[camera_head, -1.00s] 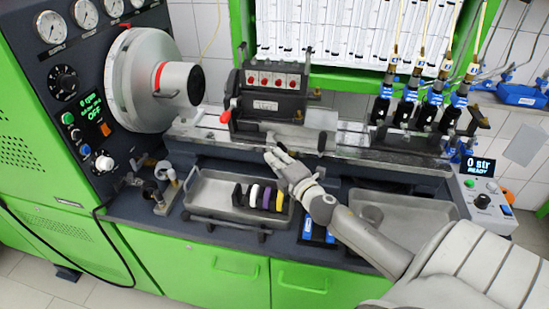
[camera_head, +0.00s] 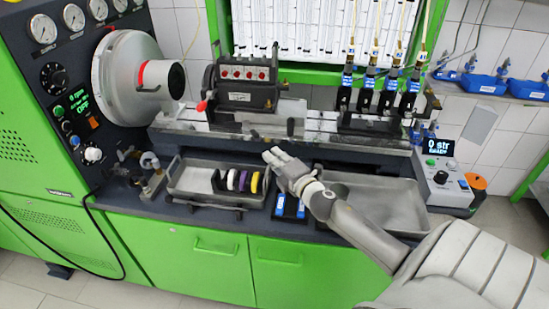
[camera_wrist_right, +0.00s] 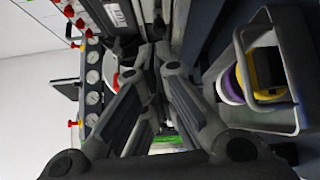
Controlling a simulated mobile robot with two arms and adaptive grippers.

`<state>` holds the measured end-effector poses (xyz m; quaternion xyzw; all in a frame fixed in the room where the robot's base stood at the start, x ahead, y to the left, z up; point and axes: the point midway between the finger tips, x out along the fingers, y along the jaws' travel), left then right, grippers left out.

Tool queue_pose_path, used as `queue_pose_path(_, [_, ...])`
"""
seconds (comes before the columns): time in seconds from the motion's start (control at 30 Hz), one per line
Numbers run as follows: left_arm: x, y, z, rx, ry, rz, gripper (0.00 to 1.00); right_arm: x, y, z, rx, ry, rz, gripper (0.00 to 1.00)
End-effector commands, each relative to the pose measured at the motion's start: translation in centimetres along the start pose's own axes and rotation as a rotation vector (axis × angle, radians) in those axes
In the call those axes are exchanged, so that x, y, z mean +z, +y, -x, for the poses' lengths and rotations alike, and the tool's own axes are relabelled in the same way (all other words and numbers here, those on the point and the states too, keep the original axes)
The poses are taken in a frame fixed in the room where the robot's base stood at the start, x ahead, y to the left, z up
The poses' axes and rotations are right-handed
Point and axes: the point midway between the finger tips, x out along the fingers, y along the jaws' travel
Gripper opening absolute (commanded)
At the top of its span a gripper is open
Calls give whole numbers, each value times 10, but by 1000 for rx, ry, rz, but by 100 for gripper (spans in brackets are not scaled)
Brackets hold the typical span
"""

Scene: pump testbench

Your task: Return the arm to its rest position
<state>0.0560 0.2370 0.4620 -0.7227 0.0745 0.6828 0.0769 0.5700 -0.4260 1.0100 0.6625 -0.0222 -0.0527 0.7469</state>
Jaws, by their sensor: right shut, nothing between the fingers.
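My right arm enters from the lower right in the head view. Its grey right gripper (camera_head: 272,155) is shut and empty, in front of the bench's metal rail (camera_head: 310,139) and above the blue-and-black block (camera_head: 290,207). I cannot tell its exact height above the bench. The right wrist view shows the dark fingers (camera_wrist_right: 160,58) close up, with the tray of rings to their right. My left gripper is not in view.
A metal tray (camera_head: 180,177) holds white, purple and yellow rings (camera_head: 243,181). A larger, seemingly empty tray (camera_head: 370,200) lies beside the forearm. The pump block (camera_head: 244,88), several injectors (camera_head: 377,95) and a control box (camera_head: 445,180) stand around the rail.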

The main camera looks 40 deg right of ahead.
Motion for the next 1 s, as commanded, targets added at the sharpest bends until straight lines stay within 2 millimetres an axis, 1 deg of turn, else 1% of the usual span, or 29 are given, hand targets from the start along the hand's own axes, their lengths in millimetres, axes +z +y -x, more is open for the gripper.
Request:
queue_pose_path(0.07, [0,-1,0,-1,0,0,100,0,0,0,1,1,0,0])
queue_pose_path(0.13, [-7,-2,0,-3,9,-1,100,0,0,0,1,1,0,0])
queue_pose_path(0.3, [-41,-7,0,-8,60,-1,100,-1,0,0,1,2,0,0])
queue_pose_path(0.4, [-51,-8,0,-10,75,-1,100,-1,0,0,1,3,0,0])
queue_pose_path(0.47, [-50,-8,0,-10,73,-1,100,-1,0,0,1,3,0,0])
queue_pose_path(0.53, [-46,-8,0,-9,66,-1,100,-2,-1,1,-2,-1,-9,0])
queue_pose_path(0.63, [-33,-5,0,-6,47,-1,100,-7,-6,8,-22,-27,-69,0])
queue_pose_path(0.67, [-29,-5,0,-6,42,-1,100,-10,-9,11,-34,-42,-99,0])
queue_pose_path(0.77, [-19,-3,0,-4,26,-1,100,-21,-24,30,-98,-115,-250,0])
queue_pose_path(0.87, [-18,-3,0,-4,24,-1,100,-37,-46,58,-197,-207,-439,0])
queue_pose_path(0.97, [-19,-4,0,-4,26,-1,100,-58,-68,92,-317,-300,-621,0])
queue_pose_path(1.0, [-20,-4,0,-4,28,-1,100,-67,-77,107,-370,-336,-691,0])
